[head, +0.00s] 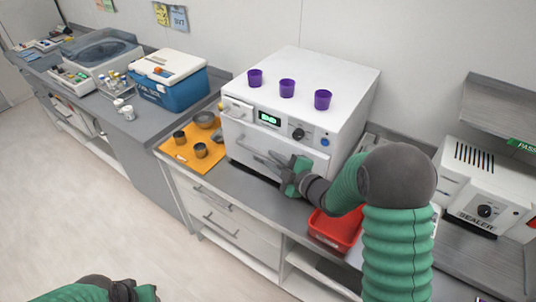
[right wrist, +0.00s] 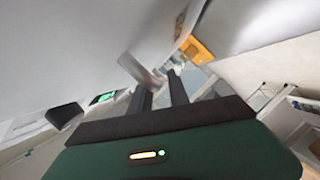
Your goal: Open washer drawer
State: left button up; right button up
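The washer (head: 300,75) is a white box on the counter, with a display reading END, a black knob and a blue button. A small front with a handle (head: 238,111) is at its upper left. A wider lower front (head: 290,148) has a bar handle; both fronts look closed. My right gripper (head: 277,164) is at the lower front, beside the bar handle. In the right wrist view its two fingers (right wrist: 161,88) are apart, with a blurred metallic handle (right wrist: 137,70) near their tips; contact is unclear. My left gripper (head: 122,290) is low at the bottom edge, its fingers unclear.
Three purple cups (head: 287,88) stand on the washer. An orange mat (head: 186,157) with dark cups lies left of it. A red bin (head: 335,232) is beside my right arm, and a sealer (head: 485,190) stands right. The floor at left is clear.

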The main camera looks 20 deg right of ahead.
aim_at(265, 156)
jog(key=shift+w+a+f, duration=0.1)
jog(key=shift+w+a, duration=0.85)
jog(key=shift+w, duration=0.3)
jog(key=shift+w+d+f, duration=0.1)
jog(key=shift+d+f, duration=0.05)
jog(key=shift+d, duration=0.35)
jog(key=shift+c, duration=0.2)
jog(key=shift+d, duration=0.1)
jog(key=shift+c, duration=1.1)
grip_shut()
jog(key=shift+a, duration=0.2)
jog(key=shift+a+r, duration=0.1)
jog(key=shift+r, duration=0.1)
